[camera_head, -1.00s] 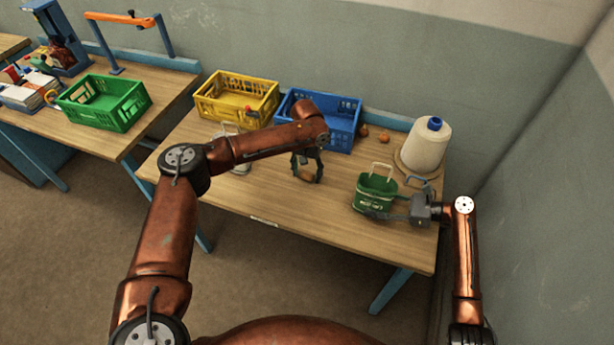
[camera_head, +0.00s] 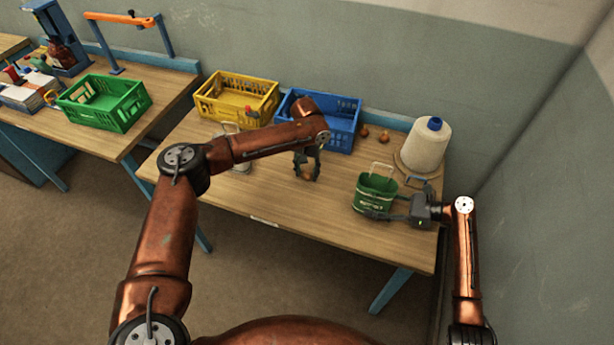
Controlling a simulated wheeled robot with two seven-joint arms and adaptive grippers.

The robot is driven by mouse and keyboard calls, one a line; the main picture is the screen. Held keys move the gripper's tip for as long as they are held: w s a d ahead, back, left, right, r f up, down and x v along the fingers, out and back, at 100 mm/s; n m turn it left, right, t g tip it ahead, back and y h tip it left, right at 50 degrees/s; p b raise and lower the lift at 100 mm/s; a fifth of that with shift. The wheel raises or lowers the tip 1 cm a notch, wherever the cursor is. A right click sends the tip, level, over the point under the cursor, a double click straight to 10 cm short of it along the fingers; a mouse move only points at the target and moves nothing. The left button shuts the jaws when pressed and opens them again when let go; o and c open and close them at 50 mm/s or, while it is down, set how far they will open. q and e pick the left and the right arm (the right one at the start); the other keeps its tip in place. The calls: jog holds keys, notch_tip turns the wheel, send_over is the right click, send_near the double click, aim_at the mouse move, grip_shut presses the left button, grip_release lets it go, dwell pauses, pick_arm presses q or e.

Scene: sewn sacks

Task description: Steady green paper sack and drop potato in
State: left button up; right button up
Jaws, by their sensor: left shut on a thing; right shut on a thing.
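The green paper sack (camera_head: 374,192) stands upright on the right part of the table, its mouth open and a pale handle above it. My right gripper (camera_head: 378,214) is shut on the lower front of the sack from the right. My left gripper (camera_head: 305,174) points down over the middle of the table, left of the sack. It is shut on a brown potato (camera_head: 307,171), which is partly hidden by the fingers. The potato is apart from the sack.
A blue crate (camera_head: 343,138) and a yellow crate (camera_head: 262,90) stand at the back. Two small brown items, one a potato-like lump (camera_head: 383,137), lie right of the blue crate. A large thread cone (camera_head: 427,146) stands behind the sack. A pale sack (camera_head: 240,165) is partly hidden by my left arm.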

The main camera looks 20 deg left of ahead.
aim_at(307, 172)
pick_arm(q)
jog(key=shift+r, duration=4.7)
jog(key=s+d+r, duration=0.2)
jog(key=d+r, duration=0.5)
jog(key=d, duration=0.5)
jog(key=s+d+r, duration=0.3)
jog(key=d+r, duration=0.4)
jog(key=d, duration=0.5)
jog(key=shift+n, duration=0.3)
jog(key=shift+w+f, duration=0.2)
jog(key=shift+f, duration=2.7)
jog(key=shift+f, duration=0.15)
jog(key=shift+f, duration=2.15)
